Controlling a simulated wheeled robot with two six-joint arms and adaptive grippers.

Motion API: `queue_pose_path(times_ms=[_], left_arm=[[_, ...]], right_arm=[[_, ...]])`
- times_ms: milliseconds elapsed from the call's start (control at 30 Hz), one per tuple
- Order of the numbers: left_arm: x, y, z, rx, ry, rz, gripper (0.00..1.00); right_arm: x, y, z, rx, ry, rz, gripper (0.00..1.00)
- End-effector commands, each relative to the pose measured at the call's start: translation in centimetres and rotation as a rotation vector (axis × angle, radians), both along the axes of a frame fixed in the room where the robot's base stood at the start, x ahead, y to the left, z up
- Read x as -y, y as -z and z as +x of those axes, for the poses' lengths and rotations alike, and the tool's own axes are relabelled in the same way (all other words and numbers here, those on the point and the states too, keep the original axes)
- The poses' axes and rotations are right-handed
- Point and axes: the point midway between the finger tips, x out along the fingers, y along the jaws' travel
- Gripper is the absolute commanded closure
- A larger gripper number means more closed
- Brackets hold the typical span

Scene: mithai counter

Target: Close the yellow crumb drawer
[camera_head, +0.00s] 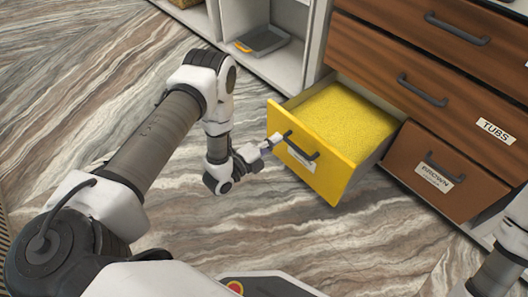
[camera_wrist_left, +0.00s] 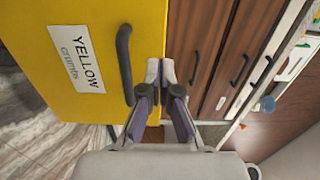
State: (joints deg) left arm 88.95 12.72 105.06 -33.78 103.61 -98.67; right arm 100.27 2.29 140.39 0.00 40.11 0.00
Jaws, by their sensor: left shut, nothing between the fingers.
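The yellow crumb drawer (camera_head: 325,172) stands pulled out from the wooden cabinet, with yellow crumbs (camera_head: 345,115) inside. Its front has a dark bar handle (camera_head: 301,149) and a white label. My left gripper (camera_head: 274,139) is shut and empty, at the drawer front near the left end of the handle. In the left wrist view the shut fingertips (camera_wrist_left: 160,70) are beside the dark handle (camera_wrist_left: 125,65), near the edge of the yellow front (camera_wrist_left: 70,18). I cannot tell whether they touch the front. My right gripper is out of view; part of my right arm shows at the right edge.
A shut brown drawer (camera_head: 455,185) is to the right of the yellow one. Shut wooden drawers, one marked TUBS (camera_head: 478,118), are above. A grey pan (camera_head: 262,40) lies on a shelf at the left. The marbled floor (camera_head: 290,235) before the drawer is clear.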

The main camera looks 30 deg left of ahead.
Motion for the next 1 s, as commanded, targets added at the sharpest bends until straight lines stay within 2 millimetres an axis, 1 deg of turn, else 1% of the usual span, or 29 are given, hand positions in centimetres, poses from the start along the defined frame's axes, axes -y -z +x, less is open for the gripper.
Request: queue_pose_path(times_ms=[33,200,300,433,833,933,1000], left_arm=[[0.4,0.4,1.1,0.004,0.002,0.001,1.00],[1.6,0.4,4.2,0.004,0.002,0.001,1.00],[2.0,0.3,5.5,0.004,0.001,0.001,1.00],[2.3,0.1,6.2,0.000,0.000,0.000,1.00],[2.3,0.0,6.4,0.000,-0.001,0.000,1.00],[2.5,0.1,7.0,0.001,0.000,0.001,1.00],[2.8,0.1,7.8,0.004,0.001,0.001,1.00]], right_arm=[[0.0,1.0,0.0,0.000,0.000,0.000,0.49],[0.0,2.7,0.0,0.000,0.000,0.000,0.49],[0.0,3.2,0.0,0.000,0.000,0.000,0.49],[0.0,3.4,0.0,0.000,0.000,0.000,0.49],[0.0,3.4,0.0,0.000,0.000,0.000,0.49],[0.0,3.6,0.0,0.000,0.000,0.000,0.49],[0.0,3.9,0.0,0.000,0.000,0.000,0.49]])
